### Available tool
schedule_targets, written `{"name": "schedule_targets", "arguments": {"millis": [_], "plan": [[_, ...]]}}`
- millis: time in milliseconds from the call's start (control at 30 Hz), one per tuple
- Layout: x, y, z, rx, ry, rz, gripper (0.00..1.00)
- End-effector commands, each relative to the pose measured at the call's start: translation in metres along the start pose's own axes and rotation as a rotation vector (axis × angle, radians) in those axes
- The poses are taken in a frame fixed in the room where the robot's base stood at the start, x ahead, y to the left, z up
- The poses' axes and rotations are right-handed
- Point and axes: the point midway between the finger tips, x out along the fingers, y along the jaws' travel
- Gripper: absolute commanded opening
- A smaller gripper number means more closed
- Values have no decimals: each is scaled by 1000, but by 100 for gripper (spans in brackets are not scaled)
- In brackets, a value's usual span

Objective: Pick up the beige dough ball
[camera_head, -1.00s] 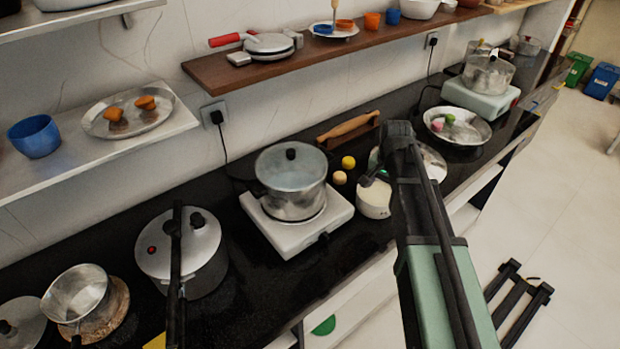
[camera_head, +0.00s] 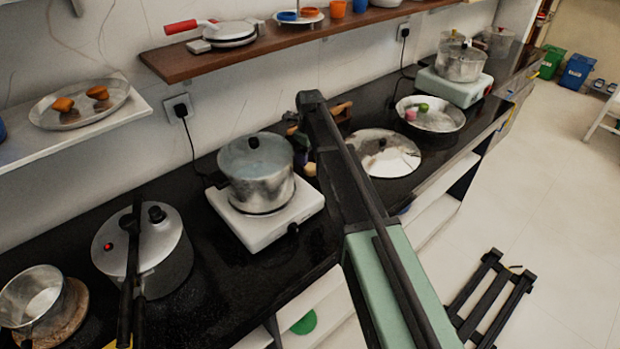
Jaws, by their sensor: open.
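The beige dough ball (camera_head: 310,169) sits on the black counter, just right of the steel pot on the white hot plate. It is small in the head view and lies close beside my arm. My arm reaches across the counter, and my gripper (camera_head: 300,150) is a small dark shape just behind and above the ball. It is open. Its fingertips are too small to make out, and I cannot tell whether they touch the ball. The yellow ball is hidden from view.
The steel pot (camera_head: 256,165) on the hot plate (camera_head: 229,213) stands close on the left. A rolling pin (camera_head: 342,107) lies behind. A round metal lid (camera_head: 400,160) lies to the right, before a metal bowl (camera_head: 455,122) with colored balls. A wooden shelf (camera_head: 250,55) hangs above.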

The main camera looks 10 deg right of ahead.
Motion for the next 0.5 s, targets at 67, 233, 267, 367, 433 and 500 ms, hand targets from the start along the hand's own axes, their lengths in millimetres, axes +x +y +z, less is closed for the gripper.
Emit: {"name": "schedule_targets", "arguments": {"millis": [67,233,267,367,433,500], "plan": [[16,0,0,0,0,0,78],[19,-1,0,-1,0,0,78],[24,-2,0,0,0,0,78],[45,-5,-1,0,0,0,78],[59,-6,-1,0,0,0,78],[67,-5,-1,0,0,0,78]]}}
